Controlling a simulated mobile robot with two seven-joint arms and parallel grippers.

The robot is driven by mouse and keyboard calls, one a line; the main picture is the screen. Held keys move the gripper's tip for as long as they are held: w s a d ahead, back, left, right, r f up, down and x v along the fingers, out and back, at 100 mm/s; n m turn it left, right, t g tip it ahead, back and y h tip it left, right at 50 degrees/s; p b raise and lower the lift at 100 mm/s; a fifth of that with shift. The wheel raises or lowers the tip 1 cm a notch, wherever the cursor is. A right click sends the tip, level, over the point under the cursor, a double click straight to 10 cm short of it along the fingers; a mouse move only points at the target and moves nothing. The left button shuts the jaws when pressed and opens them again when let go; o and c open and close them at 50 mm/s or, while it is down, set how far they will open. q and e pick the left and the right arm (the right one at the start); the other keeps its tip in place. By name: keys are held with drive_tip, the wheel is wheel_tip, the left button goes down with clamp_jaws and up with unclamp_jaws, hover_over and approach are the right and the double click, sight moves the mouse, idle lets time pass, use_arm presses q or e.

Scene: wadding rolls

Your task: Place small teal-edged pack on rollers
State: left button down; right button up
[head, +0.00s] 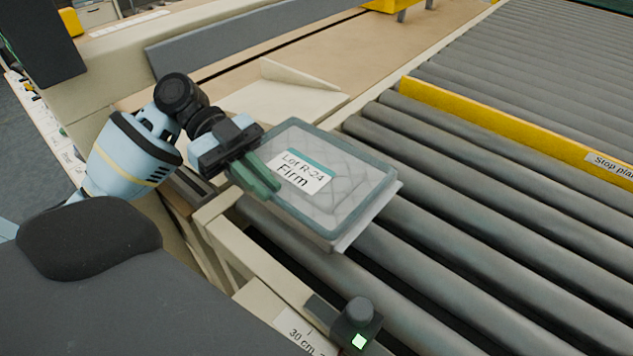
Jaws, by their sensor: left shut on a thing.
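The small teal-edged pack (345,195) is a clear, quilted, flat pack with a label reading "Lot R-24 Firm". It is in the middle of the head view, over the near left end of the grey rollers (440,235). My left gripper (262,178) is shut on the pack's left edge, its green fingers beside the label. The pack looks slightly tilted, and I cannot tell whether its underside touches the rollers. The rollers under it are hidden. My right gripper is not in view.
A yellow stop plate (500,125) crosses the rollers beyond the pack. A beige side rail (255,260) runs along the near left, with a black knob post with a green light (358,322) at its front. Rollers to the right are clear.

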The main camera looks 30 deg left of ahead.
sight(283, 155)
use_arm(q)
drive_tip(key=w+d, duration=0.3)
drive_tip(key=w, duration=0.1)
drive_tip(key=w+d+p, duration=0.1)
drive_tip(key=w+d, duration=0.1)
drive_tip(key=shift+w+d+f, duration=0.3)
drive_tip(key=shift+w+f, duration=0.05)
drive_tip(key=shift+w, duration=0.05)
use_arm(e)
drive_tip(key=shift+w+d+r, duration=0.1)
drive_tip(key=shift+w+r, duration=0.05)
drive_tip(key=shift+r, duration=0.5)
use_arm(q)
drive_tip(key=shift+f, duration=1.8)
drive_tip(key=c, duration=1.6)
unclamp_jaws()
drive_tip(key=shift+o, duration=0.5)
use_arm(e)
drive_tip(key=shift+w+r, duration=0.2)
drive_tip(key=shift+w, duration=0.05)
